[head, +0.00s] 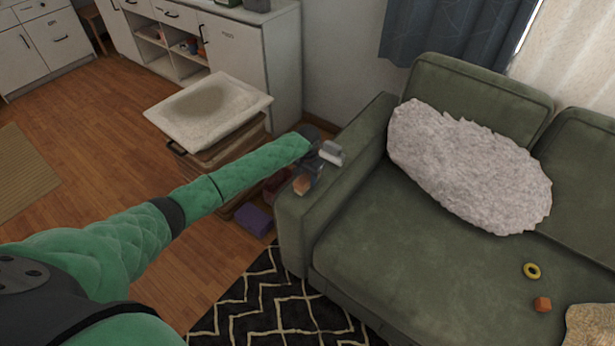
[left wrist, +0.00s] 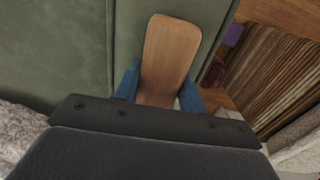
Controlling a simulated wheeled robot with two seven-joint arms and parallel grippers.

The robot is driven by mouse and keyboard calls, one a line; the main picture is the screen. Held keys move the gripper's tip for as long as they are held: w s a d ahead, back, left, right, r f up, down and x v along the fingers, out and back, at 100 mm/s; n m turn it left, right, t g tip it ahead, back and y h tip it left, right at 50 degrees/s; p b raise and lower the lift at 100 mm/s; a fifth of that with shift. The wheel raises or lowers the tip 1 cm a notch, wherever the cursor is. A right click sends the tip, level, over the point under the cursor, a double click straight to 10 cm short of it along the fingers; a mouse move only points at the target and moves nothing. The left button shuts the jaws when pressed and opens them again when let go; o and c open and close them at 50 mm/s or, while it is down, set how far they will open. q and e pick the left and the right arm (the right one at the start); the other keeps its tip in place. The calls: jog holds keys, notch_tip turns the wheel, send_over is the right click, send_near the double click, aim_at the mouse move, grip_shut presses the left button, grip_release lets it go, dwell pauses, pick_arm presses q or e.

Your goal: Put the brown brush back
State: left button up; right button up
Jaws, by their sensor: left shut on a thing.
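The brown brush (left wrist: 170,52) shows in the left wrist view as a flat wooden piece with rounded corners, held between the blue fingers of my left gripper (left wrist: 160,95). In the head view my left gripper (head: 308,172) is above the left armrest of the green sofa (head: 335,235), and the brush (head: 302,184) shows as a small brown end below it. I cannot tell whether the brush touches the armrest. My right gripper is in neither view.
A basket (head: 250,132) with a pale cushioned lid (head: 208,108) stands left of the sofa, beside a purple box (head: 254,220). A fluffy cushion (head: 465,165), a yellow ring (head: 532,271) and an orange block (head: 542,304) lie on the sofa. A black patterned rug (head: 275,310) covers the floor in front.

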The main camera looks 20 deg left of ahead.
pick_arm(q)
jog(key=o, duration=1)
jog(key=shift+f, duration=0.1)
